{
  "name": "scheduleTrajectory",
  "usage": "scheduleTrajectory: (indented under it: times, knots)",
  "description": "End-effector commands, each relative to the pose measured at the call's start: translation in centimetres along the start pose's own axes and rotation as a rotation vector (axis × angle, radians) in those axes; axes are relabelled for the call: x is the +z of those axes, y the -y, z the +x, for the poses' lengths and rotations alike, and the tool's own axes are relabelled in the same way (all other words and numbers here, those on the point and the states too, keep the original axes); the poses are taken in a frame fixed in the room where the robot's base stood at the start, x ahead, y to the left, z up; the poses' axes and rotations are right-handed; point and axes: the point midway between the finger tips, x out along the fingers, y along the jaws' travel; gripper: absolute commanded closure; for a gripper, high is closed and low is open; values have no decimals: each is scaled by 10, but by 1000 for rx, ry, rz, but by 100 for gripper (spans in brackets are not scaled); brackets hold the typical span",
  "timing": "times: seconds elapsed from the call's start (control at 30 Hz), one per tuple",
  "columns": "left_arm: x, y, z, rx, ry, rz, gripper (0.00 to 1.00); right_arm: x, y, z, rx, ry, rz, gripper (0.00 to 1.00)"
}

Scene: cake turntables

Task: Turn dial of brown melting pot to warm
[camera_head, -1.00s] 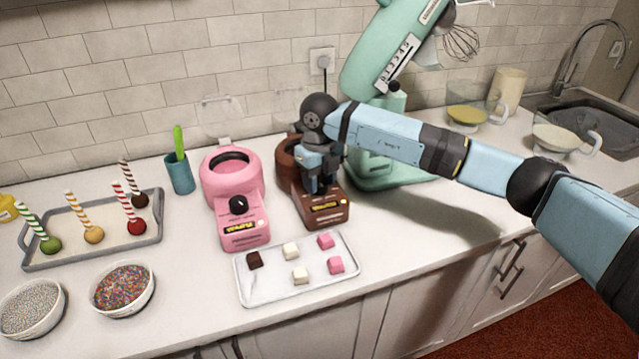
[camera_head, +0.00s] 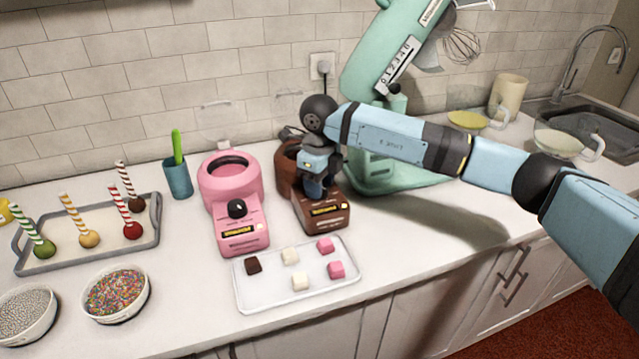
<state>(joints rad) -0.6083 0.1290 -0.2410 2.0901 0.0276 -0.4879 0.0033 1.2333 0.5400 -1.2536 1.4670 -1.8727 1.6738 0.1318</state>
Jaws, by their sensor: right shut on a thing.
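The brown melting pot (camera_head: 327,214) stands on the counter to the right of the pink one. My right gripper (camera_head: 316,195) reaches down over it from the right, its fingertips at the dial area on the front slope. The right gripper is shut on the dial, which the gripper hides. The dial's setting cannot be read. The pot's round rim (camera_head: 288,160) shows behind and to the left of the gripper. My left gripper is not in view.
The pink melting pot (camera_head: 240,228) stands close on the left. A white tray (camera_head: 262,295) with several small cubes lies in front. The green mixer (camera_head: 372,80) stands behind to the right. A grey cake-pop tray (camera_head: 80,262) and two sprinkle bowls lie left.

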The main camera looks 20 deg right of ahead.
Motion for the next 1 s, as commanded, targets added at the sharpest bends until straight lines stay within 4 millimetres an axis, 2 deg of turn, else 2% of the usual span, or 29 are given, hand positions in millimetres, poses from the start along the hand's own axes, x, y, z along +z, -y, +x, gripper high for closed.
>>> scheduleTrajectory:
  times: [0.17,0.2,0.3,0.67,0.77,1.0]
  knots:
    - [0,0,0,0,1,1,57,0,0,-1,-1,2,1,81]
    - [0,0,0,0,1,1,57,0,0,-1,-1,2,1,52]
    - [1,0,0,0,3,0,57,0,0,-1,-1,2,1,31]
    - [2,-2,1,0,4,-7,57,0,0,-6,-1,2,1,31]
    - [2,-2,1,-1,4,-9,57,1,1,-18,-2,4,1,31]
    - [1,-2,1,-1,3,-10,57,1,1,-72,-3,5,1,31]
